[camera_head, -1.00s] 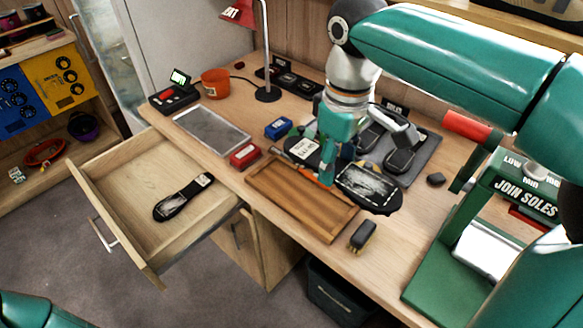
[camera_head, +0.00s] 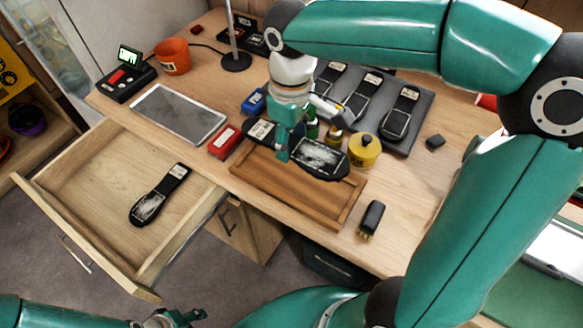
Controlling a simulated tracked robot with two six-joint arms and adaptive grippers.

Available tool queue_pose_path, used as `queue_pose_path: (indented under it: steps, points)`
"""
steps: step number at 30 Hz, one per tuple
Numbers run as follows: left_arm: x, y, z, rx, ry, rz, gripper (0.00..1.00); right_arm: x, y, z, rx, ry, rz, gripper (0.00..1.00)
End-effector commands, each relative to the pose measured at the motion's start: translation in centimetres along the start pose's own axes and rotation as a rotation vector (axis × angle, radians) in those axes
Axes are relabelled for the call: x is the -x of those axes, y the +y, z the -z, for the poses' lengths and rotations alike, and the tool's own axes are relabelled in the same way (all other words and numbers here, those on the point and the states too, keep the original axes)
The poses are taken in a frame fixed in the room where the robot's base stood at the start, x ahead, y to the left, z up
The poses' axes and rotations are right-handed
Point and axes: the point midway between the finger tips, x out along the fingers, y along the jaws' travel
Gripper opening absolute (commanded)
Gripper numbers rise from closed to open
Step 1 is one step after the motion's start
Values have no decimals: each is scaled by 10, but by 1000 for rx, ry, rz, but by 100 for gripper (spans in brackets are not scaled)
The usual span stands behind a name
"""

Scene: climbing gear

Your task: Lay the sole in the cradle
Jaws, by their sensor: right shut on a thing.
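My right gripper (camera_head: 283,152) is shut on a black sole (camera_head: 320,160) with a pale rough patch at its right end and a white label at its left end. The sole is held at about its middle and overlaps the back edge of a shallow wooden tray (camera_head: 262,180); I cannot tell how high it is above it. The tray may be the cradle; no label shows that. Another black sole (camera_head: 150,207) lies in the open drawer. My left gripper (camera_head: 182,320) is at the bottom edge, partly cut off, and its jaws are unclear.
Several soles lie on a grey mat (camera_head: 422,108) behind. A yellow pot (camera_head: 364,151), a red box (camera_head: 224,142), a blue box (camera_head: 254,102) and a brush (camera_head: 371,220) stand near the tray. The open drawer (camera_head: 70,163) juts out at the front left.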

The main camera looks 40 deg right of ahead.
Motion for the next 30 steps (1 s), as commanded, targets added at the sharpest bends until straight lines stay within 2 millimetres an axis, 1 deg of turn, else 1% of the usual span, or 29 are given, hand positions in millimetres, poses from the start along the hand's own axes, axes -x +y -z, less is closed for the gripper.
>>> queue_pose_path:
  steps: [1,3,6,14,19,23,30]
  points:
    - [-2,0,0,0,0,0,40,-15,0,-2,-1,-6,1,11]
    - [-2,-1,0,0,0,0,40,-31,0,-1,-1,-5,1,11]
    - [-3,-1,0,0,1,0,40,-47,0,-2,-3,-3,1,11]
    - [-4,-1,0,0,1,0,40,-67,1,-1,-3,-2,0,11]
    - [-5,-2,0,0,1,0,40,-92,1,-2,-3,-3,1,11]
    - [-5,-2,0,0,1,0,40,-101,1,-2,-4,-1,0,11]
    - [-5,-2,0,0,1,0,40,-101,1,-1,-4,0,-1,11]
